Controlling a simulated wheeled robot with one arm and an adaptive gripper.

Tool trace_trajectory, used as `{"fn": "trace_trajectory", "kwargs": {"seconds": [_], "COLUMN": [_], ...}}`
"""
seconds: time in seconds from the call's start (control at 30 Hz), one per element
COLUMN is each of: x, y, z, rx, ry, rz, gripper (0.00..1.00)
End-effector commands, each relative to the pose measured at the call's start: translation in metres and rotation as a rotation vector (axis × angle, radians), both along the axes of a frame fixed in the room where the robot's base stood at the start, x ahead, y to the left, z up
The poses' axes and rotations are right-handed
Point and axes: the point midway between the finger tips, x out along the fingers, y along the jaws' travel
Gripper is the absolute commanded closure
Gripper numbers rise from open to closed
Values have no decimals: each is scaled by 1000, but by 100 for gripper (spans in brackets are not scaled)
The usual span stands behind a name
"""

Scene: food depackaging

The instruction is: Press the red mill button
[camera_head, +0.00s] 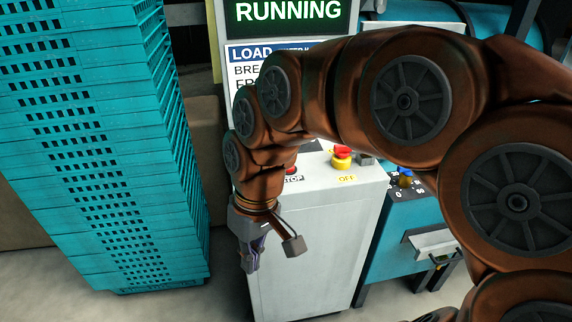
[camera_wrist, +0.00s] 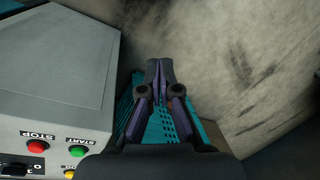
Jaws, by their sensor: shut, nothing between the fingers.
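A white cabinet (camera_head: 330,215) has a red button (camera_head: 291,169) beside a partly hidden STOP label, and a red mushroom button on a yellow base (camera_head: 341,157) beside an OFF label. I cannot tell which is the mill button.
A tall stack of teal crates (camera_head: 85,150) stands at the left, with a narrow gap to the cabinet. A screen (camera_head: 290,12) above reads RUNNING. A teal machine (camera_head: 395,235) with a blue knob (camera_head: 405,174) stands at the right. My arm hides part of the panel.

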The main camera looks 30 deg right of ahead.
Motion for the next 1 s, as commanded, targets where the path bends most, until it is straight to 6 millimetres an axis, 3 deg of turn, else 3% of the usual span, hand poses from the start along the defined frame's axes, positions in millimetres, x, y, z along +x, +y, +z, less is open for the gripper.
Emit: {"fn": "trace_trajectory", "kwargs": {"seconds": [0.03, 0.17, 0.27, 0.47, 0.6, 0.8, 1.0], "x": [24, 79, 122, 200, 243, 270, 275], "y": [1, -3, -17, -76, -141, -226, -268], "z": [10, 33, 48, 67, 65, 50, 37], "rx": [45, 154, 232, 354, 406, 423, 419], "ry": [-27, -106, -173, -314, -412, -509, -548], "rz": [14, 45, 44, -9, -87, -193, -247], "gripper": [100, 100, 100, 100, 100, 100, 100]}}
